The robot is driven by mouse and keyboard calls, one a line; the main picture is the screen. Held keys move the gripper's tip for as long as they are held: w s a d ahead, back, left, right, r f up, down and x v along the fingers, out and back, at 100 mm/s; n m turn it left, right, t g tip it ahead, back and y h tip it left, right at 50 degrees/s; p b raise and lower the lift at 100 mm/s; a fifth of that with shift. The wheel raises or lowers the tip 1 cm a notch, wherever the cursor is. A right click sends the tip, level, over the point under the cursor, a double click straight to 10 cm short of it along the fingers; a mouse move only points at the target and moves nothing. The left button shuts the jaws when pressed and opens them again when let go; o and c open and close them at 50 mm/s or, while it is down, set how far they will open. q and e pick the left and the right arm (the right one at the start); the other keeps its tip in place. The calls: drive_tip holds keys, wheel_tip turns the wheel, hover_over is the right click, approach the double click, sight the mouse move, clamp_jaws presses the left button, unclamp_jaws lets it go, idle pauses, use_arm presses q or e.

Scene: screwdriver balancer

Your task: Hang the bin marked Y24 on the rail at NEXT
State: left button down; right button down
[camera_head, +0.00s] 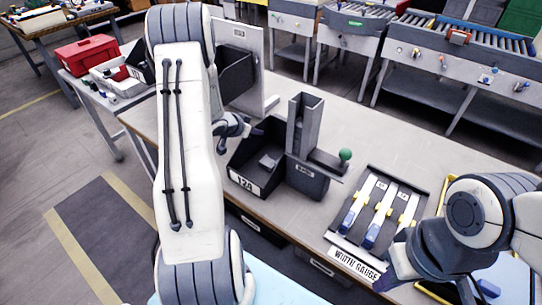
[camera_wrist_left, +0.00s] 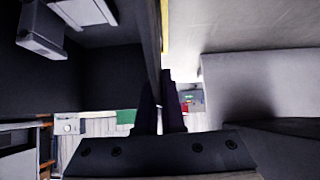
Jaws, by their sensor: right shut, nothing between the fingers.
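The dark bin (camera_head: 242,178), with a white label that seems to read Y24, stands on the bench near its front edge. A small grey block lies inside it. My left gripper (camera_head: 258,129) is at the bin's back rim, partly hidden by my arm. In the left wrist view, the two dark fingers (camera_wrist_left: 161,95) are close together on either side of a thin dark wall (camera_wrist_left: 150,30), shut on it. An upright grey panel (camera_head: 243,36) with a dark bin (camera_head: 236,76) stands behind my left arm; no NEXT mark is legible. My right gripper (camera_head: 392,275) is shut and empty at the lower right.
A dark upright holder (camera_head: 304,130) with a green-knobbed lever (camera_head: 345,155) stands just right of the bin. A width gauge tray (camera_head: 352,262) with blue and yellow sliders lies further right. A yellow-edged tray (camera_head: 428,291) is beside my right arm. Open bench (camera_head: 372,130) lies behind them.

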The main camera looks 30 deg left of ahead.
use_arm(q)
drive_tip(key=shift+r, duration=0.2)
idle(0.5)
drive_tip(key=shift+r+p, duration=1.85)
drive_tip(key=shift+p, duration=0.4)
